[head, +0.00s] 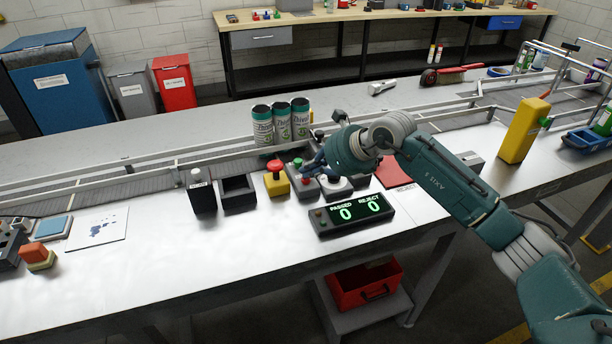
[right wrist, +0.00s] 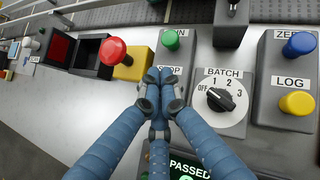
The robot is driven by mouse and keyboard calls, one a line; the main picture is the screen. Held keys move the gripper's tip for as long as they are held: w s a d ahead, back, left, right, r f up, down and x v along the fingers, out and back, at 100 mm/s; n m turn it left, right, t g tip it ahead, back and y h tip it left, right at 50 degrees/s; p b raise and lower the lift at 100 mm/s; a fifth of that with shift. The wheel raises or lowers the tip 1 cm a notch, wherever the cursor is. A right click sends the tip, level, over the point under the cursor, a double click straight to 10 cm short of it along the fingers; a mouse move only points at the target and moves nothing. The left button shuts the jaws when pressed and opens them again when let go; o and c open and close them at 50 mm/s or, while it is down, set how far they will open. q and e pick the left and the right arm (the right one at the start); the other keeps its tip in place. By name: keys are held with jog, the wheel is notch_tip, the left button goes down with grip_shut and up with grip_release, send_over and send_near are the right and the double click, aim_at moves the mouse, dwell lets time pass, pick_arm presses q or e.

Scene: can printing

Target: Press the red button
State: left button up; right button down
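A red mushroom button (head: 274,165) stands on a yellow base (head: 278,185) near the middle of the white table. In the right wrist view the red mushroom button (right wrist: 113,50) is left of my fingers, apart from them. Beside it is a grey box (head: 303,188) with a green button (right wrist: 171,40) and a partly covered STOP label. My right gripper (right wrist: 160,76) has its blue fingers together and empty, over the near part of this box. The fingers hide what lies under them; I cannot tell whether they touch it. My left gripper is not in view.
Right of the fingers are a BATCH dial (right wrist: 220,97) and a box with a blue button (right wrist: 299,44) and a yellow LOG button (right wrist: 297,103). The counter display (head: 352,213) reads 0 and 0. Several green-white cans (head: 281,122) stand behind.

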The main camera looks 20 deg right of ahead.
aim_at(310, 179)
jog(key=shift+f, duration=0.15)
jog(key=shift+r+p, duration=0.7)
jog(key=shift+r, duration=0.55)
jog(key=shift+r, duration=0.1)
notch_tip(310, 179, up, 5)
jog(key=p, duration=0.2)
jog(key=shift+p, duration=0.4)
dwell(0.3)
